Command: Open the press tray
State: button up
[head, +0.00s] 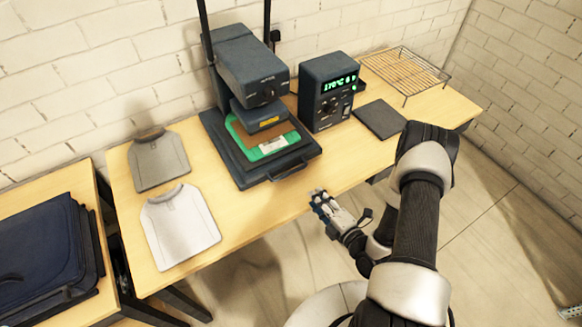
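The dark blue heat press (252,75) stands at the back of the wooden table. Its press tray (255,178) sits at the base under the press head, with a dark handle (287,172) at its front edge. A green-bordered piece with a brown middle and a white label (268,145) lies on the tray. My gripper (318,197) is just off the table's front edge, in front of the handle and apart from it. It is small and seen from above, so I cannot tell how far its fingers are apart.
A control box (327,92) with a lit green display stands right of the press. A dark pad (379,118) and a wire rack (404,72) lie farther right. A grey garment (158,160) and a white garment (180,226) lie left. The table front before the tray is clear.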

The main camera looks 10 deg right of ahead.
aim_at(292, 172)
jog(key=b+x, duration=0.2)
jog(key=x, duration=1.4)
jog(key=shift+w+a, duration=0.15)
jog(key=shift+w, duration=0.05)
jog(key=shift+c, duration=0.2)
grip_shut()
